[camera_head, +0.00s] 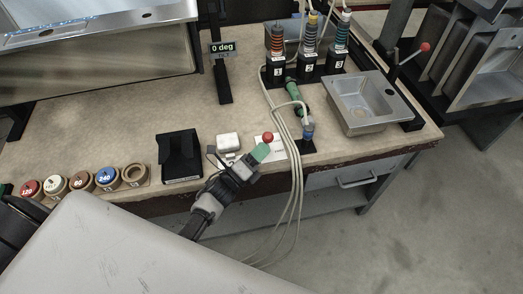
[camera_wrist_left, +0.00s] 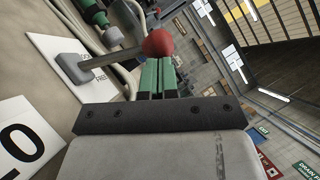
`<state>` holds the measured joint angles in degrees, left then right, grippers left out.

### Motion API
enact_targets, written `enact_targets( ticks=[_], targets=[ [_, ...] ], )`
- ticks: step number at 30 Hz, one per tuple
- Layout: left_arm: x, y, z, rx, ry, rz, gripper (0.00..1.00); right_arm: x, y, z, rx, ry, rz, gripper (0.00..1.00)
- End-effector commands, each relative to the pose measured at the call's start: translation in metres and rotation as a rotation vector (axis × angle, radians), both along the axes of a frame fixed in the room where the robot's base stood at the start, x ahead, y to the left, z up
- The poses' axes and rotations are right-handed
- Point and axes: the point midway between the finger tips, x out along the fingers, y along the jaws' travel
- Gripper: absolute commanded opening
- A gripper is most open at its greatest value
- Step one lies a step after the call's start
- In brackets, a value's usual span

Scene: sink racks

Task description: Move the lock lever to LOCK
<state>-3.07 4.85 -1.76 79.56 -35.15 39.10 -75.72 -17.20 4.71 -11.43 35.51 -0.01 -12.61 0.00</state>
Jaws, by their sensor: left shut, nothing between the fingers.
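A lever with a red ball knob (camera_head: 267,137) stands at the front of the workbench, by a white label plate (camera_head: 278,147). In the left wrist view its grey rod runs from a grey block (camera_wrist_left: 76,68) on the plate to the red knob (camera_wrist_left: 158,42). The plate's small lettering is partly hidden and I cannot read it surely. My left gripper (camera_head: 261,152) has green fingertips, shut and empty, right beside the knob; they also show in the left wrist view (camera_wrist_left: 158,74). I cannot tell whether they touch it. My right gripper is not in view.
Pale cables (camera_head: 298,180) hang over the bench edge just right of the lever. A white box (camera_head: 228,142) and a black stand (camera_head: 180,157) sit to the left. A small sink (camera_head: 365,103) is at the right. A display (camera_head: 222,49) reads 0 deg. Another red-knobbed lever (camera_head: 425,47) is far right.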

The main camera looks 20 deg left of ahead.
Motion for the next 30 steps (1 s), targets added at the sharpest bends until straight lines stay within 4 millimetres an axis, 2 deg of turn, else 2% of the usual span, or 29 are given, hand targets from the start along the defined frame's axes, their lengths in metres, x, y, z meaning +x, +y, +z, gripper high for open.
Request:
enact_targets(
  ticks=[8,21,30],
  targets=[
    [0.01,0.006,0.016,-0.07,0.102,-0.001,0.0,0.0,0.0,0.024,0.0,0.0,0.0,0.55],
    [0.04,0.027,0.031,-0.284,0.423,-0.001,0.0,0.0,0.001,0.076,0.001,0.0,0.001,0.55],
    [0.056,0.037,0.027,-0.385,0.566,-0.001,0.0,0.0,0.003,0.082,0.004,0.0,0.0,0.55]
  ],
)
